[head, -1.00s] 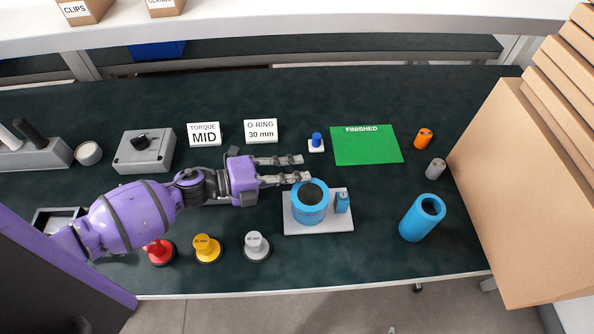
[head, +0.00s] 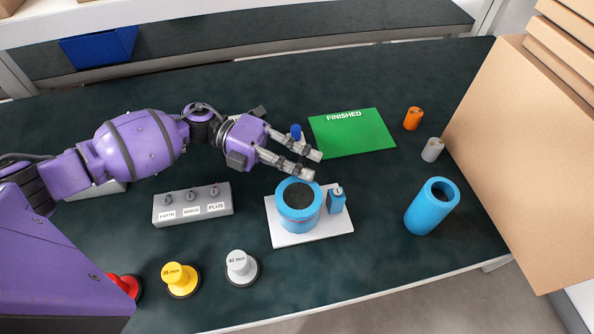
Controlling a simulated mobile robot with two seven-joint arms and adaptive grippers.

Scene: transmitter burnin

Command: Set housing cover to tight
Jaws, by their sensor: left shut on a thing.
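A short blue round housing (head: 299,213) with a dark opening stands upright on a white plate (head: 284,235). A small blue block (head: 336,202) stands beside it on the plate. A taller hollow blue cylinder (head: 428,210) stands apart to the right; I cannot tell whether it is the cover. My left gripper (head: 315,165) is just behind the housing's rim in the picture, fingers pointing right. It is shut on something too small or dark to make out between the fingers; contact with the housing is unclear. My right gripper is not in view.
A green FINISHED mat (head: 352,137) lies behind. A blue knob (head: 296,131) is partly behind my fingers. A grey terminal box (head: 193,205), yellow (head: 180,276) and white (head: 239,264) posts stand left and in front. Orange (head: 412,118) and grey (head: 432,149) cylinders stand near cardboard (head: 520,165).

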